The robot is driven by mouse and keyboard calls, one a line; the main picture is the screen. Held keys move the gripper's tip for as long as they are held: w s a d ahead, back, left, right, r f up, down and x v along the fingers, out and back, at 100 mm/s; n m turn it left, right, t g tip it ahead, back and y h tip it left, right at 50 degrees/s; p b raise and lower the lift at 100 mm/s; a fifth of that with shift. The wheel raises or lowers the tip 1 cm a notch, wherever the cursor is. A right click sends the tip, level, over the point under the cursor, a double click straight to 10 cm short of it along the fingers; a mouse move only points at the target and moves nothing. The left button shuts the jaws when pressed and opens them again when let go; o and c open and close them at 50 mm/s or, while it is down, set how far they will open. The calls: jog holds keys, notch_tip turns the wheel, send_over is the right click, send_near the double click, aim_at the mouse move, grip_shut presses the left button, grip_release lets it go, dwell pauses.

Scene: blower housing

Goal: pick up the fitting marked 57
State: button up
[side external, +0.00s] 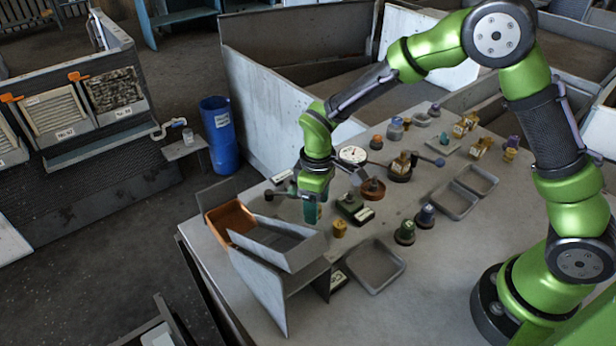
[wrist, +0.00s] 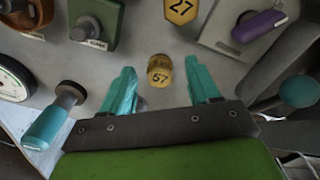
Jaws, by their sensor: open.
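The fitting marked 57 (wrist: 160,72) is a small yellow-brown piece on the grey table in the wrist view, its number facing the camera. My gripper (wrist: 159,66) has its two teal fingers apart, one on each side of the fitting in the picture, with clear gaps. It is open and holds nothing. In the side view my gripper (side external: 311,212) points down near the copper tray end of the table. The 57 cannot be made out surely there; the fingers may hide it.
A yellow fitting marked 27 (wrist: 180,10) lies beyond the 57. A green block (wrist: 97,22) and a gauge (wrist: 14,80) are at left, a purple piece (wrist: 260,24) at right. A copper tray (side external: 228,215) and a grey bin (side external: 280,240) stand beside my gripper.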

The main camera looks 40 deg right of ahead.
jog(key=shift+f, duration=0.8)
jog(key=c, duration=1.1)
jog(key=shift+r, duration=0.2)
